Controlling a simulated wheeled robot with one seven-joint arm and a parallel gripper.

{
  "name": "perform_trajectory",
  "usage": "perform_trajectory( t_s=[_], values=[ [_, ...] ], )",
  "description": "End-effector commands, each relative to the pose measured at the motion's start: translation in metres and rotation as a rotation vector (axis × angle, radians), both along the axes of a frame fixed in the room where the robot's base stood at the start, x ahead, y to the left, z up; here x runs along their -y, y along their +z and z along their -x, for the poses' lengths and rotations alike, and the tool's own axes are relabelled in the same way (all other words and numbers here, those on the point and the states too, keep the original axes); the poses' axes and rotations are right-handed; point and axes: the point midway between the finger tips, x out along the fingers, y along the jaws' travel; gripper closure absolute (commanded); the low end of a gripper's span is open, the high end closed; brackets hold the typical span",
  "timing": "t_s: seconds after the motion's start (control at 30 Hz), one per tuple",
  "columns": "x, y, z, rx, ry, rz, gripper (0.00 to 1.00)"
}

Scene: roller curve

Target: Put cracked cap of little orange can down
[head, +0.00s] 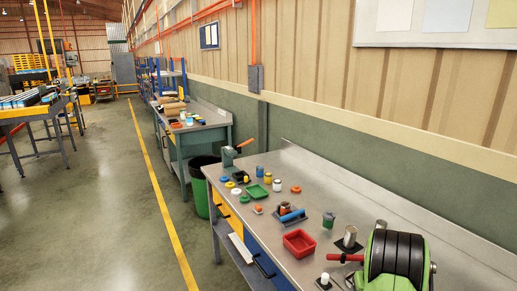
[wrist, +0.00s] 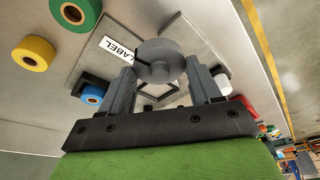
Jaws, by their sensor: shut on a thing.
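In the wrist view my gripper (wrist: 160,78) has its two grey fingers closed on a round grey piece (wrist: 163,57), seen close up. It looks like a cap, but I cannot make out a crack. A pale plate marked LABEL (wrist: 118,47) lies behind it, partly hidden by the fingers. I cannot tell how far the held piece is from the surface below. My gripper does not show in the head view. A small orange item (head: 258,208) stands on the near bench in the head view; I cannot tell whether it is the little orange can.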

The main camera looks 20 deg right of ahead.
Motion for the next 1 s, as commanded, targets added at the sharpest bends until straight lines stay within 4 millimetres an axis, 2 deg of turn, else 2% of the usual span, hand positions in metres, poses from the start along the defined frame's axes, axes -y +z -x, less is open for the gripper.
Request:
perform_trajectory(
  t_s=[0.03, 0.1, 0.23, 0.4, 0.5, 0.6, 0.7, 1.0],
  values=[
    [-0.028, -0.007, -0.016, -0.003, 0.038, -0.005, 0.70],
    [-0.069, -0.018, -0.035, -0.003, 0.085, -0.004, 0.70],
    [-0.153, -0.037, -0.058, -0.005, 0.182, -0.004, 0.70],
    [-0.260, -0.058, -0.058, -0.005, 0.321, -0.002, 0.70],
    [-0.306, -0.065, -0.047, -0.003, 0.394, -0.001, 0.70],
    [-0.335, -0.070, -0.037, -0.002, 0.446, 0.001, 0.70],
    [-0.347, -0.071, -0.032, 0.001, 0.469, 0.001, 0.70],
    [-0.349, -0.071, -0.032, 0.002, 0.472, 0.000, 0.70]
  ],
)
